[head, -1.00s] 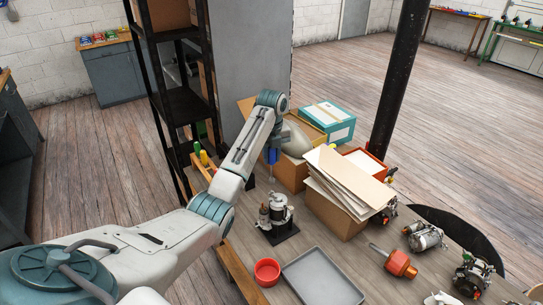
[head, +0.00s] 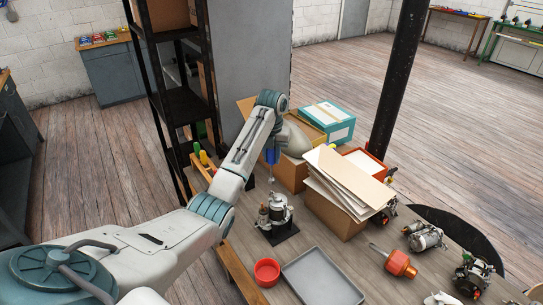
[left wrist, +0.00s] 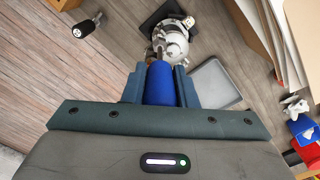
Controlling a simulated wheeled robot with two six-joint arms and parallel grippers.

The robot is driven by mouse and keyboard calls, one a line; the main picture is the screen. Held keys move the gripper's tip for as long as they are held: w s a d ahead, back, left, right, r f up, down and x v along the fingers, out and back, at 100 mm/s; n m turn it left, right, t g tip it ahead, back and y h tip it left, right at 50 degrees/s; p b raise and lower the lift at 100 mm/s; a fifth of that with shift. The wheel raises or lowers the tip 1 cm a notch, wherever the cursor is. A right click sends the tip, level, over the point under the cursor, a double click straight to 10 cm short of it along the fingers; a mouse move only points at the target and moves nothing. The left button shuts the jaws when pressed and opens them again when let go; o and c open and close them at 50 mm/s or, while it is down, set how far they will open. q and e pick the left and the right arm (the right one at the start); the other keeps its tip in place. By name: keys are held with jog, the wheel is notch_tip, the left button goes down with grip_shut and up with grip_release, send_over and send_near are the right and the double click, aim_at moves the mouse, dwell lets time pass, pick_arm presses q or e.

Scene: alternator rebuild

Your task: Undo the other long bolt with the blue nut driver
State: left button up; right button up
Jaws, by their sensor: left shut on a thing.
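The blue nut driver (head: 271,156) is upright in my left gripper (left wrist: 158,76), which is shut on its handle. Its metal shaft points down at the alternator (head: 274,211), a silver unit standing on a dark base plate (head: 281,236). In the left wrist view the driver's blue handle (left wrist: 160,88) sits between the fingers, and its front end overlaps the near side of the alternator (left wrist: 174,45). I cannot tell whether its tip touches a bolt; the long bolts are too small to make out. My right gripper is not in view.
A red bowl (head: 267,272) and a grey tray (head: 310,266) lie in front of the alternator. Cardboard boxes with stacked sheets (head: 346,181) stand to its right. An orange tool (head: 400,264) and more alternators (head: 424,237) lie farther right. A dark shelf rack (head: 184,105) stands behind my arm.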

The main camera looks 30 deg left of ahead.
aim_at(271, 165)
pick_arm(q)
jog(key=shift+f, duration=0.15)
jog(key=shift+f, duration=2.3)
